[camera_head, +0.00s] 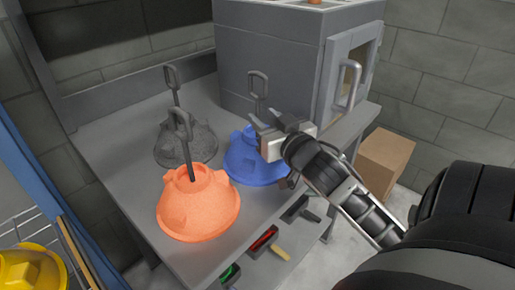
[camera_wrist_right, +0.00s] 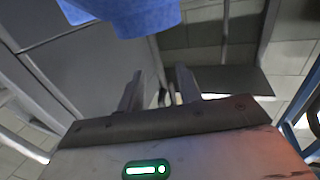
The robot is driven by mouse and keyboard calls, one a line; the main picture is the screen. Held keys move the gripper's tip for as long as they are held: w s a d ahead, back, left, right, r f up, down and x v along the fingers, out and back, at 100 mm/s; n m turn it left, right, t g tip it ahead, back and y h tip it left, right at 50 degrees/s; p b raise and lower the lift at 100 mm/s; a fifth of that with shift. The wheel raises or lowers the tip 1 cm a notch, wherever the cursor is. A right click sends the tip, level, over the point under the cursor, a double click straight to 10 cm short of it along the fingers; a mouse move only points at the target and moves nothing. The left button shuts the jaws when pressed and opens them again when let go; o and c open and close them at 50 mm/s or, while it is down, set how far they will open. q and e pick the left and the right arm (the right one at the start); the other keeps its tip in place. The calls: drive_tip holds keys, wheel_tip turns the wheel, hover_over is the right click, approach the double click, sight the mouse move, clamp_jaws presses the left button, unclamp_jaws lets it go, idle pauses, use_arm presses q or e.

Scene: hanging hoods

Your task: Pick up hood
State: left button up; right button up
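A blue hood (camera_head: 252,163) sits on the grey table, its thin dark rod ending in a loop handle (camera_head: 258,84) at the top. An orange hood (camera_head: 199,207) stands front left of it, and a dark grey hood (camera_head: 186,146) stands behind the orange one; both have similar loop handles. My right gripper (camera_head: 270,124) is just above the blue hood, close beside its rod; its contact with the rod is unclear. In the right wrist view the fingers (camera_wrist_right: 160,91) stand apart, and the blue hood (camera_wrist_right: 130,15) shows at the top edge. My left gripper is out of view.
The grey table (camera_head: 135,190) has a grey cabinet (camera_head: 275,62) with a handled door at its back right. A cardboard box (camera_head: 384,160) stands to the right. Tools, including a red one (camera_head: 263,239), are at the front below. A yellow item (camera_head: 30,268) lies lower left.

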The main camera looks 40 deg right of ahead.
sight(259, 113)
drive_tip(key=shift+p+x, duration=0.3)
drive_tip(key=shift+x, duration=2.5)
drive_tip(key=shift+f, duration=0.1)
clamp_jaws()
